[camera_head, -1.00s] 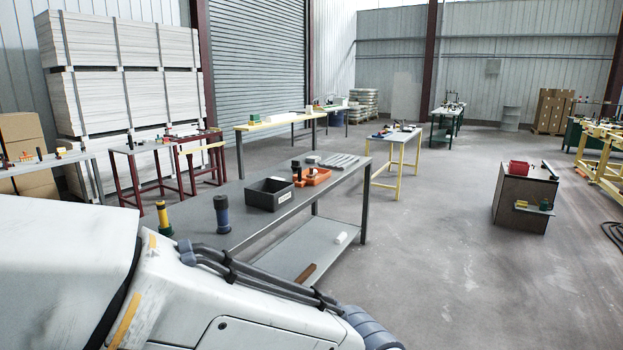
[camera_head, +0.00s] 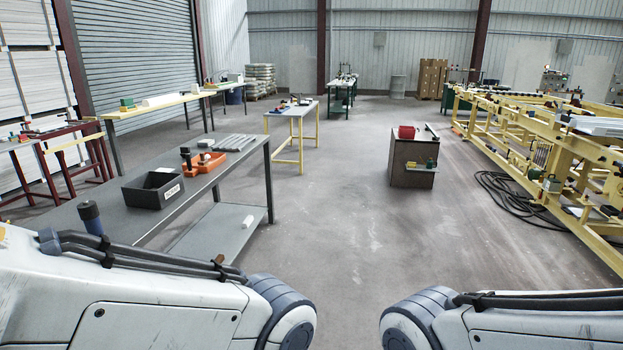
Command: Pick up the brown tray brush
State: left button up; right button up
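I cannot clearly make out a brown tray brush. A small brown piece (camera_head: 218,260) shows on the lower shelf of the grey workbench, mostly hidden behind my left arm; I cannot tell what it is. An orange tray (camera_head: 205,164) with dark items stands on the bench top. My two arms show at the bottom left and bottom right, but neither gripper is in the picture.
The grey workbench (camera_head: 240,155) runs along the left, with a dark bin (camera_head: 153,191) and a dark cylinder (camera_head: 91,217) on it. Open floor lies ahead. A brown cabinet (camera_head: 412,163) stands beyond, and yellow frames (camera_head: 530,145) with black hoses (camera_head: 515,190) line the right.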

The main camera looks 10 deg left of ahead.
aim_at(204, 162)
jog(key=z, duration=0.2)
jog(key=i, duration=3.85)
jog(key=u, duration=0.55)
jog(key=i, duration=1.35)
jog(key=u, duration=1.8)
jog(key=i, duration=1.2)
jog(key=u, duration=0.7)
